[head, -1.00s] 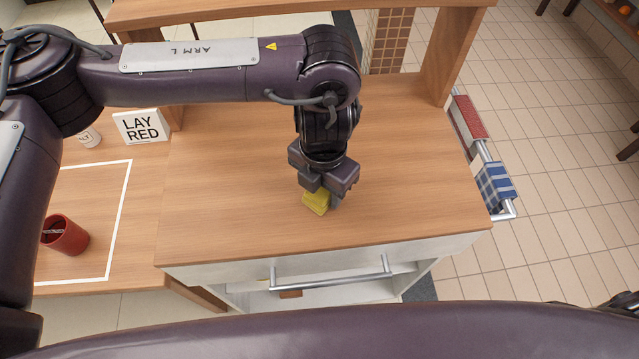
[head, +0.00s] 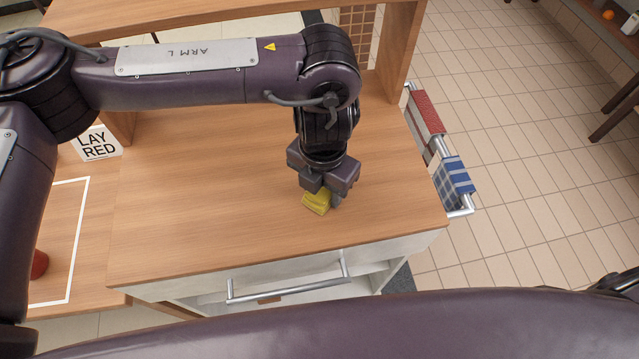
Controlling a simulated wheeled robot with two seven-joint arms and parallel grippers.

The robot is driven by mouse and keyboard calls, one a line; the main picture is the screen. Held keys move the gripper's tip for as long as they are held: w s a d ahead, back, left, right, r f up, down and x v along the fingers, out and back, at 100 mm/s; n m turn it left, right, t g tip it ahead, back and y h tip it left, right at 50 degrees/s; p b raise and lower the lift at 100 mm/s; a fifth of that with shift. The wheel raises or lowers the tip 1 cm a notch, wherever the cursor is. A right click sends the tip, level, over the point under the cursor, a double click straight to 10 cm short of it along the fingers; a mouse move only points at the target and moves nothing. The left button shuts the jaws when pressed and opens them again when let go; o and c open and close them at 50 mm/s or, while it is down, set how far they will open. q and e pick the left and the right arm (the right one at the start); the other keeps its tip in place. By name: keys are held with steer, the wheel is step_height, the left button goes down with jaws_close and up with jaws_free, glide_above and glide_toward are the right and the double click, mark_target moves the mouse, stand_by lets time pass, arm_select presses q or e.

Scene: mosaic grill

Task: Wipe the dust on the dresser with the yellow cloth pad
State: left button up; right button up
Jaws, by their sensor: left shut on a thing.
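The yellow cloth pad (head: 316,202) is in the jaws of my left gripper (head: 322,190), low over the dresser top. Whether the pad touches the wood, I cannot tell. The dresser (head: 205,215) has a wide wooden top and a pale front with a metal bar handle. I make out no dust on the visible top; part of it is hidden behind my left arm. My right gripper is not in view.
A blue checked cloth (head: 453,176) and a red cloth (head: 426,112) hang on a rail at the dresser's right side. A sign reading "LAY RED" (head: 98,144) stands at left. A red cup (head: 39,264) is partly hidden by my arm. The top's left half is clear.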

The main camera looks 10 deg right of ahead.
arm_select(q)
steer(key=shift+w+d+r+p, duration=0.1)
steer(key=shift+d+r+p, duration=0.2)
steer(key=shift+r, duration=0.3)
steer(key=shift+d+r+p, duration=0.2)
steer(key=shift+r+p, duration=0.2)
steer(key=shift+r, duration=0.15)
steer(key=r+p, duration=0.2)
steer(key=r, duration=0.1)
steer(key=shift+a+r, duration=0.1)
steer(key=shift+a, duration=0.3)
steer(key=shift+d+r+p, duration=0.15)
steer(key=shift+r+p, duration=0.55)
steer(key=shift+p, duration=0.15)
steer(key=shift+r+p, duration=0.5)
steer(key=shift+r, duration=0.2)
steer(key=shift+f, duration=0.1)
